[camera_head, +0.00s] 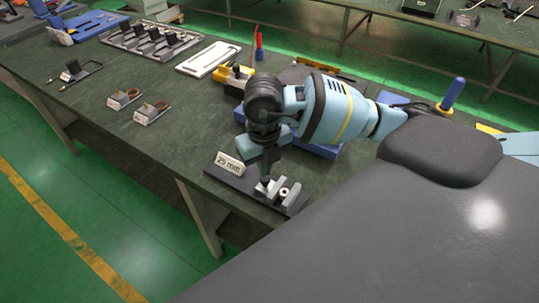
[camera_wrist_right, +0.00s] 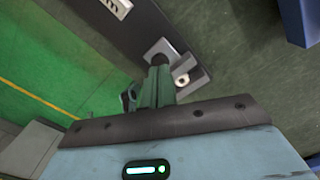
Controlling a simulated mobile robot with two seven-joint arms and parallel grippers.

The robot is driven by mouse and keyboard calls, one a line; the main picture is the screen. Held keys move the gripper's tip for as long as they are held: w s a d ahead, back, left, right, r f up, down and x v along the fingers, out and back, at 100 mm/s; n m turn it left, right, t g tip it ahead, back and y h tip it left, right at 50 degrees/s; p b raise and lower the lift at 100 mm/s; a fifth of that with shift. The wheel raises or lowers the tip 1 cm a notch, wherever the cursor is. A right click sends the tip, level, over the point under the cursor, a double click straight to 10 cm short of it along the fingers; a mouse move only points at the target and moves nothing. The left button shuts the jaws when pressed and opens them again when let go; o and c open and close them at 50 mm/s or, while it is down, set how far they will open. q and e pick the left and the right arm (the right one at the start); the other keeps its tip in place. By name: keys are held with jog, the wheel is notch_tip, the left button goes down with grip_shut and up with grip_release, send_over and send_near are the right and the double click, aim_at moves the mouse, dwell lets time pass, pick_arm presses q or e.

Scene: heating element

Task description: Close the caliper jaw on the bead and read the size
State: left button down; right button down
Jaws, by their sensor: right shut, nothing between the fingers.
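The caliper gauge has a dark base (camera_head: 241,180) near the table's front edge, with a white plate (camera_head: 229,162) that appears to read 25 mm. A pale bead (camera_head: 284,191) sits in the grey metal piece at its right end; the bead also shows in the right wrist view (camera_wrist_right: 183,79). A grey jaw block (camera_wrist_right: 160,47) with a dark round knob (camera_wrist_right: 158,60) is beside the bead. My right gripper (camera_head: 264,180) points down at the jaw block. Its fingers (camera_wrist_right: 157,84) are shut and empty, next to the knob; contact is unclear. My left gripper is out of view.
A blue block (camera_head: 322,150) lies behind my right arm. The table's front edge is close to the gauge. The table left of the gauge is clear.

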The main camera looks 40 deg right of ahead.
aim_at(268, 180)
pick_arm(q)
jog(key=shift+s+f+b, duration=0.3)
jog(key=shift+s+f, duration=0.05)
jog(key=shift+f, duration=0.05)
pick_arm(e)
jog(key=shift+f, duration=0.85)
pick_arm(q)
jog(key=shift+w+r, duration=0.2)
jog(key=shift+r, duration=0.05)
pick_arm(e)
jog(key=shift+s+d, duration=0.2)
jog(key=shift+s, duration=0.3)
dwell(0.8)
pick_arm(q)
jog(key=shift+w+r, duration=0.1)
pick_arm(e)
jog(key=shift+r, duration=0.1)
